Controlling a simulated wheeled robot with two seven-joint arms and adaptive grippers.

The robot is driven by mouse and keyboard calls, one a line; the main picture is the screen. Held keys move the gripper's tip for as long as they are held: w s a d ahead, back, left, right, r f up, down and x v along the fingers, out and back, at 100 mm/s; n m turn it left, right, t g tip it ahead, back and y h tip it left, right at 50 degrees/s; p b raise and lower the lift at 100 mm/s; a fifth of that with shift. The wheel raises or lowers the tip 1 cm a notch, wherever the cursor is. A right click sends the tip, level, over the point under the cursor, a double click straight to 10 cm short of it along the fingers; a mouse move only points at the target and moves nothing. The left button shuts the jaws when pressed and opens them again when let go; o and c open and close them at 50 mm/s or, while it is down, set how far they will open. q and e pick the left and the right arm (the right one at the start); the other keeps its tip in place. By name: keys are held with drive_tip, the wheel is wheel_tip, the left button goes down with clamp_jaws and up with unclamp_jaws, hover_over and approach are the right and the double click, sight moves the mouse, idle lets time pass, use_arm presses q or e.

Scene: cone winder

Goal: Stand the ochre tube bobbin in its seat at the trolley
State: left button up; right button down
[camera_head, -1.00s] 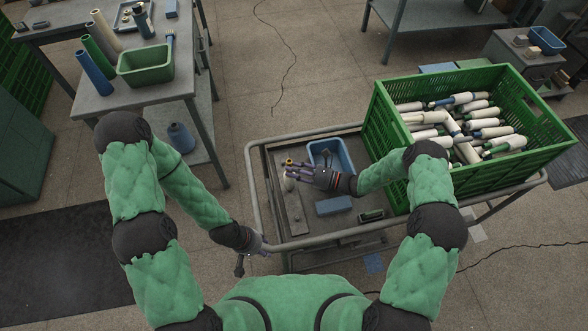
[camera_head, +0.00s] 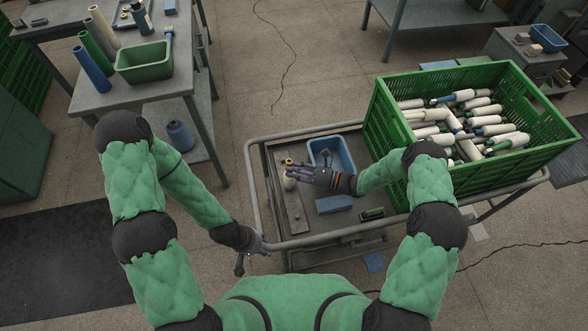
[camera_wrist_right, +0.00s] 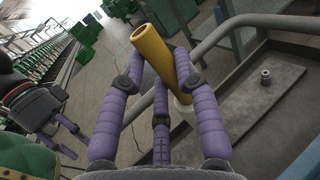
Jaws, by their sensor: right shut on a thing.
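The ochre tube bobbin (camera_wrist_right: 160,50) is between the purple fingers of my right gripper (camera_wrist_right: 162,90), its open end toward the wrist camera. In the head view only a small ochre end (camera_head: 289,161) shows past the fingers of my right gripper (camera_head: 300,172). The tube's lower end meets a pale round piece (camera_wrist_right: 181,108) on the trolley's grey plate (camera_wrist_right: 250,105); I cannot tell whether it is fully seated. A bare peg (camera_wrist_right: 265,78) stands farther along the plate. My left gripper (camera_head: 254,252) is open and empty at the trolley's near left corner.
The trolley (camera_head: 262,200) has a raised rail around it. A blue bin (camera_head: 345,155), a blue block (camera_head: 333,205) and a green crate (camera_head: 385,130) of bobbins stand on it. A table (camera_head: 140,97) with upright tubes and a green tub is at upper left.

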drive_tip(key=shift+f+b, duration=0.45)
idle(0.4)
drive_tip(key=c, duration=0.8)
unclamp_jaws()
drive_tip(key=shift+c, duration=0.2)
drive_tip(key=shift+d, duration=0.1)
drive_tip(key=v, duration=1.1)
drive_tip(key=shift+s+d, duration=0.15)
drive_tip(key=shift+d, duration=0.2)
drive_tip(key=shift+r, duration=0.1)
